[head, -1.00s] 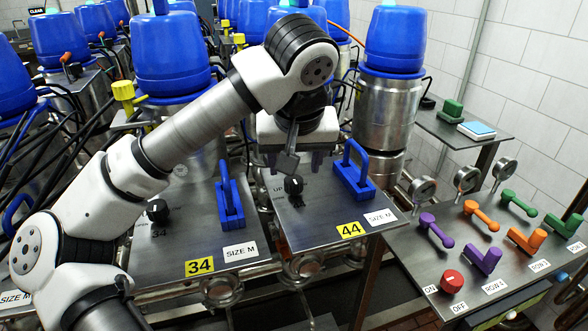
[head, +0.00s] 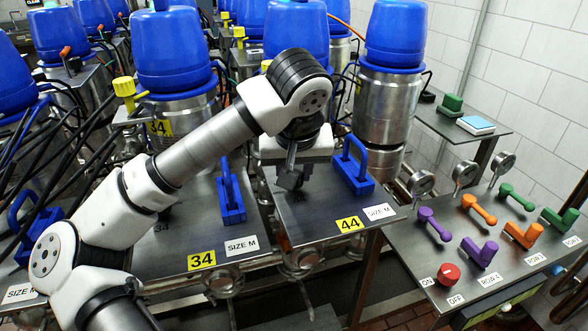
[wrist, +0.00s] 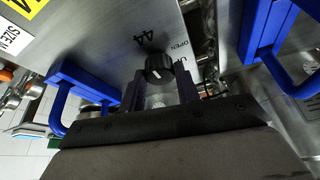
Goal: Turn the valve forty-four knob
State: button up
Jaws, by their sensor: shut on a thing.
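The valve forty-four knob (wrist: 159,67) is round and black with a white pointer mark, set on a metal panel by the printed 44 and OPEN. My gripper (wrist: 161,82) has one finger on each side of it and is shut on it. In the head view my gripper (head: 290,178) is down at the panel (head: 310,215) with the yellow 44 label (head: 349,224). There the fingers and wrist hide the knob.
A blue handle (head: 354,168) stands on the 44 panel, right of my gripper. Another blue handle (head: 230,198) is on the neighbouring 34 panel (head: 185,235). At the right is a console (head: 440,262) with coloured levers and a red knob (head: 447,274).

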jog(key=shift+f+n+b, duration=0.1)
jog(key=shift+n+b, duration=0.2)
jog(key=shift+b, duration=0.1)
jog(key=shift+n+y+b, duration=0.4)
jog(key=shift+n+b, duration=0.2)
jog(key=shift+b, duration=0.05)
jog(key=shift+d+n+g+y+b, duration=0.15)
jog(key=shift+n+g+y+b, duration=0.2)
jog(key=shift+n+b, duration=0.75)
jog(key=n+y, duration=0.1)
jog(key=n, duration=0.1)
jog(key=n+g+b, duration=0.1)
jog(key=n, duration=0.2)
jog(key=shift+w+d+n+y, duration=0.1)
jog(key=shift+w+n+y, duration=0.05)
jog(key=shift+n+y, duration=0.2)
jog(key=n+g, duration=0.1)
jog(key=n, duration=0.1)
jog(key=n+g+y, duration=0.1)
jog(key=n, duration=0.2)
jog(key=shift+w+r+n+p, duration=0.15)
jog(key=shift+r+n+p, duration=0.05)
jog(key=shift+n+p, duration=0.1)
jog(key=shift+w+n+g+p, duration=0.1)
jog(key=shift+n+g+p, duration=0.7)
jog(key=shift+n, duration=1.45)
jog(key=shift+f+g, duration=0.1)
jog(key=shift+g, duration=0.15)
